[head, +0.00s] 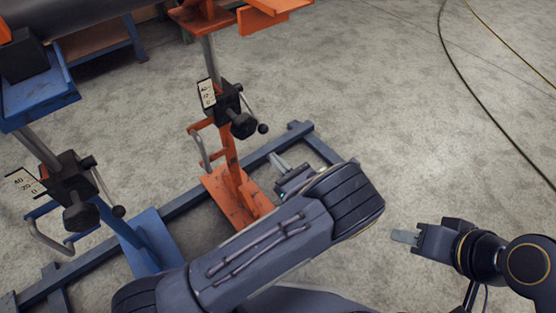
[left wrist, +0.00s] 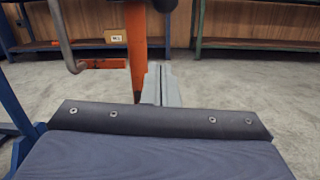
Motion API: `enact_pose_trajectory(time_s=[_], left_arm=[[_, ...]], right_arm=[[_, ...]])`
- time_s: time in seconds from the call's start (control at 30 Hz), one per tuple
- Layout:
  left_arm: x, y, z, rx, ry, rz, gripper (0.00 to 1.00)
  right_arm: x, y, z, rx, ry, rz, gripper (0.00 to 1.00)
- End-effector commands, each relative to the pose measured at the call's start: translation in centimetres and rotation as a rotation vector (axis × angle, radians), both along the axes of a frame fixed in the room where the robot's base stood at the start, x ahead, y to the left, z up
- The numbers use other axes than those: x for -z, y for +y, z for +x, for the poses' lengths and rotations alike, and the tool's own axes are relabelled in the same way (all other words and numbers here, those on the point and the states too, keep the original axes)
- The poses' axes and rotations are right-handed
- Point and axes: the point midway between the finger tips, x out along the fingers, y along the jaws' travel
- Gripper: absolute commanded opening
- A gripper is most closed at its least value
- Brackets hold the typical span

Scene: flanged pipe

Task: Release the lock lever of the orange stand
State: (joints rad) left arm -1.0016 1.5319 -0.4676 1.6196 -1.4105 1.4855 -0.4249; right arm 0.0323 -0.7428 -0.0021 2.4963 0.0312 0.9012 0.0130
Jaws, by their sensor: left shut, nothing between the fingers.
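The orange stand (head: 232,170) rises in the middle of the head view. Its black clamp block (head: 228,101) carries a dark star knob, a scale plate and the lock lever (head: 250,108), a thin grey rod ending in a black ball (head: 263,128). My left gripper (head: 277,162) is shut and empty, low and to the right of the orange post, apart from the lever. In the left wrist view its closed fingers (left wrist: 160,85) point toward the orange post (left wrist: 136,45); the lever is not seen there. My right gripper (head: 404,237) is at the right, away from the stand.
A blue stand (head: 150,240) with its own clamp and lever stands at the left. A blue base frame (head: 180,207) lies on the floor. A grey crank handle (left wrist: 63,35) hangs left of the orange post. The floor at the right is open, with cables across it.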

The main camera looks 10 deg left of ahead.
Motion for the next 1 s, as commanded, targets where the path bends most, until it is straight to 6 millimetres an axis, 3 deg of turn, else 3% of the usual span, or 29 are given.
enact_pose_trajectory(time_s=[0.33, 0.6, 1.0], left_arm=[[-0.6, 5.6, 5.0, -0.005, 0.000, -0.002, 0.00], [-3.9, 3.8, 3.9, 0.000, -0.001, -0.002, 0.00], [-4.4, 3.6, 3.8, 0.000, 0.001, -0.001, 0.00]], right_arm=[[2.4, 0.0, 0.0, 0.000, 0.000, 0.000, 0.36], [3.1, 0.0, 0.0, 0.000, 0.000, 0.000, 0.36], [3.1, 0.0, 0.0, 0.000, 0.000, 0.000, 0.36]])
